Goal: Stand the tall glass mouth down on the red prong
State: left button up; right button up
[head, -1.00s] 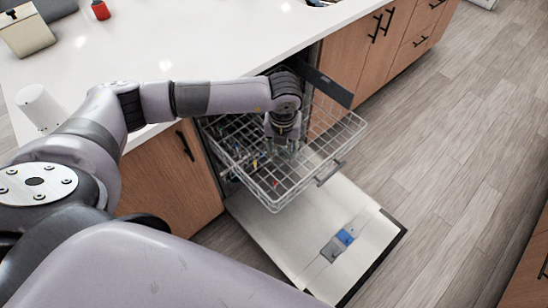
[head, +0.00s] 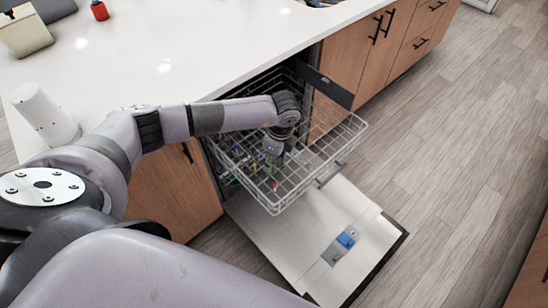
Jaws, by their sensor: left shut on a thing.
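My left gripper (head: 271,162) points down into the upper dishwasher rack (head: 318,181), shut. The tall glass is at its fingers but is clear and very small here; the wrist and fingers mostly hide it, and its tilt cannot be told. The red prong (head: 276,186) stands in the rack, just below and right of the gripper in the picture. I cannot tell whether the glass touches the prong or the rack. My right gripper is not in view.
The rack is pulled out over the open dishwasher door (head: 290,245). Yellow and other coloured prongs stand left of the gripper. The white counter (head: 200,50) edge runs behind my forearm. A white cylinder (head: 44,113) stands on it at the left. The floor at right is clear.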

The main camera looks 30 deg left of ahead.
aim_at(274, 179)
pick_arm(q)
notch_tip(274, 179, down, 5)
jog(key=b, duration=0.3)
jog(key=shift+b, duration=0.4)
notch_tip(274, 179, down, 6)
jog(key=b, duration=0.4)
jog(key=shift+r, duration=0.15)
jog(key=shift+f, duration=0.35)
jog(key=shift+f+b, duration=0.25)
jog(key=shift+b, duration=0.05)
jog(key=o, duration=1.4)
jog(key=r, duration=0.4)
jog(key=d+r, duration=0.1)
jog(key=r, duration=0.7)
jog(key=shift+d, duration=0.25)
